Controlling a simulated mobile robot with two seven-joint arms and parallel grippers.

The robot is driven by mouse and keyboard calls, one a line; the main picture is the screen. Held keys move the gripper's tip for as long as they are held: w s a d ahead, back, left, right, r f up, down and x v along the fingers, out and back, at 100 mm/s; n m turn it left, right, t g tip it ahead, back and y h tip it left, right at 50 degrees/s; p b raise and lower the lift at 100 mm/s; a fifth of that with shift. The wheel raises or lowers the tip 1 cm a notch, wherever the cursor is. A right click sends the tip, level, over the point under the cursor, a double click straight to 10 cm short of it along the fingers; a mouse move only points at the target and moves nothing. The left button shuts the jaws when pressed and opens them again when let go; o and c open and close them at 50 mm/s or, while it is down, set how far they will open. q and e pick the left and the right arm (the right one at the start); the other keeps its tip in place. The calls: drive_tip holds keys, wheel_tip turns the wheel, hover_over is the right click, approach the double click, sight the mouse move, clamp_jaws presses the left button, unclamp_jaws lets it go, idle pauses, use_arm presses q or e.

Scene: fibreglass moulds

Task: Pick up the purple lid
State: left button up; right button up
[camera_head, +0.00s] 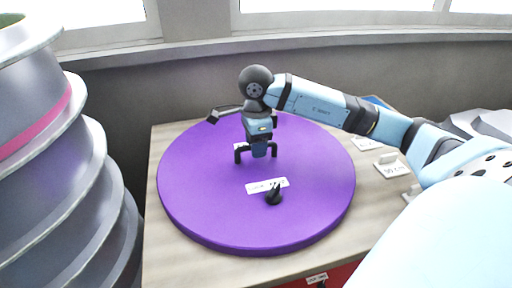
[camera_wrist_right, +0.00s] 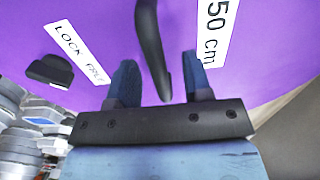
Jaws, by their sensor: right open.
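The purple lid (camera_head: 200,190) is a large flat disc lying on a wooden table. A black handle (camera_head: 238,152) stands up near its middle. My right gripper (camera_head: 260,150) is over the lid at this handle, its fingers pointing down. In the right wrist view my right gripper (camera_wrist_right: 160,82) is open, and the handle (camera_wrist_right: 150,40) passes between its two fingers with gaps on both sides. A black knob (camera_head: 273,196) sits on the lid beside a white label (camera_head: 267,185). My left gripper is out of view.
The wooden table (camera_head: 165,255) shows around the lid. White label stands (camera_head: 390,166) are on its right side, partly near my right arm. A stack of large grey ribbed moulds (camera_head: 50,170) rises close at the left. A grey wall (camera_head: 200,85) with windows is behind.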

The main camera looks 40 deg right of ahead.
drive_tip(key=shift+f, duration=0.15)
clamp_jaws()
idle(1.4)
